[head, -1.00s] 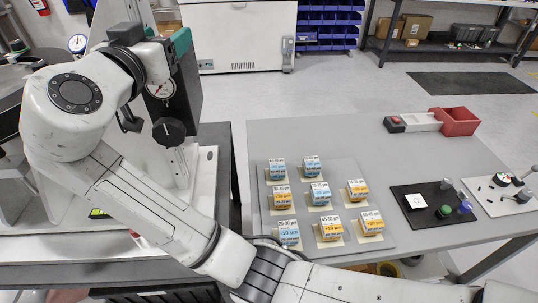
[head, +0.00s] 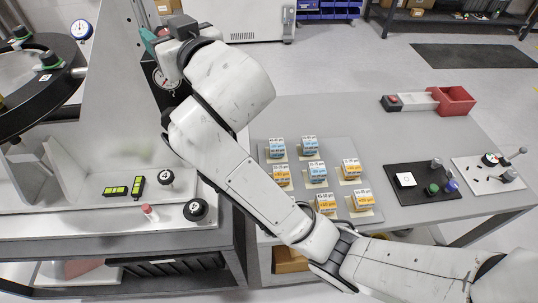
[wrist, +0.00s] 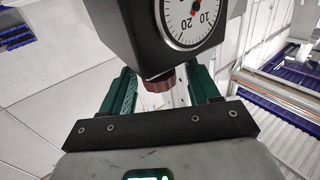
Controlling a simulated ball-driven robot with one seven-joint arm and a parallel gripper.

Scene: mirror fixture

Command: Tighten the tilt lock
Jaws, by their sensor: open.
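My gripper (wrist: 160,92) is open, with green fingers spread apart. A dark red knob (wrist: 158,84) under a black housing (wrist: 150,45) shows between the fingers in the wrist view; I cannot tell whether they touch it. The housing carries a white dial gauge (wrist: 190,17), also partly visible in the head view (head: 160,79) beside my arm. In the head view the fixture base has a black knob with a white marked top (head: 166,177), a similar larger one (head: 196,210) and a red-tipped pin (head: 149,212). I cannot tell which part is the tilt lock.
A round dark frame (head: 40,85) with green-topped clamps stands at left, near another dial (head: 82,30). Two small green-lit levels (head: 116,191) lie on the base. The grey table (head: 400,130) at right holds several labelled blocks, a black control panel (head: 425,182) and a red bin (head: 456,101).

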